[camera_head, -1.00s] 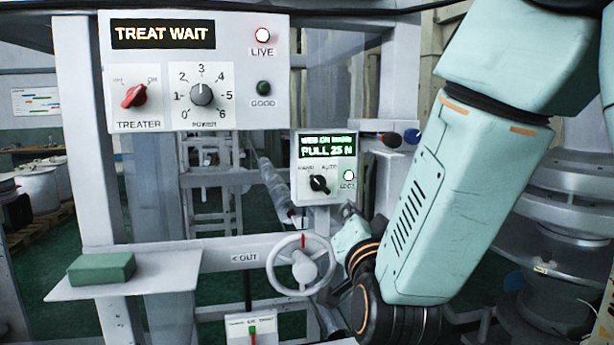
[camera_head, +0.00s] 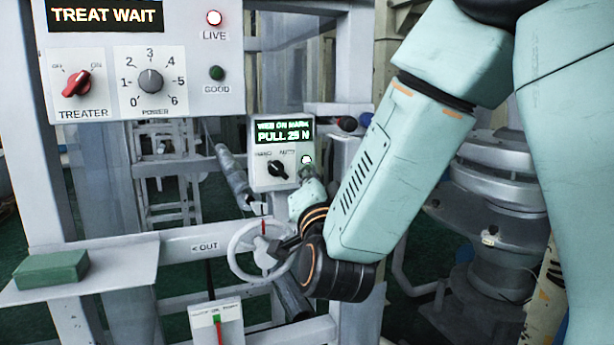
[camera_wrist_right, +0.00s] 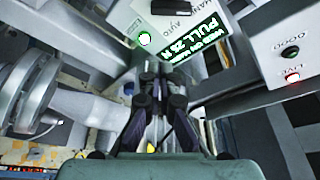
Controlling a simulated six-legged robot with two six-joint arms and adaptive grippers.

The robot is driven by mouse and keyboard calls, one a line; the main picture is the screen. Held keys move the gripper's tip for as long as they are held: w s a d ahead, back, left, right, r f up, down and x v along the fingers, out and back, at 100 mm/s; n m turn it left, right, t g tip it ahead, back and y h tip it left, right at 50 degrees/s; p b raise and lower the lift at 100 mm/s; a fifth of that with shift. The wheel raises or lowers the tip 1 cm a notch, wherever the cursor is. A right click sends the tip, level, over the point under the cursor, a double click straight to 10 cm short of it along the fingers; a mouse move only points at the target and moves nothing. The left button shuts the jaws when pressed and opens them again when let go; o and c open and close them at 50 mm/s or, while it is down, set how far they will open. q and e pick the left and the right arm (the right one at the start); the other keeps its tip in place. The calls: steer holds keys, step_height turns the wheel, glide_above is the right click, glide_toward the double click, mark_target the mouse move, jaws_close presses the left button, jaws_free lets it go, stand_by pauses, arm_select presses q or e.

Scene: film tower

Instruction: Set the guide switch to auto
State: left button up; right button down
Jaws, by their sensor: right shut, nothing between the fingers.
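The guide switch (camera_head: 278,170) is a small black knob on a white box (camera_head: 262,184), between the labels HAND at left and AUTO at right. It slants from upper left to lower right; I cannot tell which end is the pointer. The box's green display (camera_head: 285,132) reads "WEB ON MARK, PULL 25 N". My right gripper (camera_head: 307,172) is at the box's lower right, by a lit lamp (camera_head: 306,159), beside the knob. In the wrist view its fingers (camera_wrist_right: 150,72) are shut and empty below the tilted box. My left gripper is out of view.
A handwheel (camera_head: 258,252) stands just below the box, close to my right wrist. The treater panel (camera_head: 112,105) with red switch and power knob is at upper left. A green block (camera_head: 50,269) lies on a shelf (camera_head: 120,262) at left.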

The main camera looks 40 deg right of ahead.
mark_target(278, 170)
steer(key=p+x, duration=0.1)
steer(key=x, duration=0.5)
steer(key=shift+s+d+r+p, duration=0.1)
steer(key=shift+d+p, duration=0.25)
steer(key=shift+p, duration=0.05)
steer(key=shift+w+a+f, duration=0.25)
steer(key=shift+a+f, duration=0.15)
steer(key=shift+a, duration=0.1)
steer(key=shift+w+a+f, duration=0.25)
steer(key=shift+a+f, duration=0.15)
steer(key=shift+a, duration=0.1)
steer(key=shift+w+a+f+p, duration=0.1)
steer(key=shift+a+f+p, duration=0.3)
steer(key=shift+f, duration=0.3)
steer(key=shift+a, duration=0.15)
steer(key=shift+w+f, duration=0.1)
steer(key=shift+w, duration=0.1)
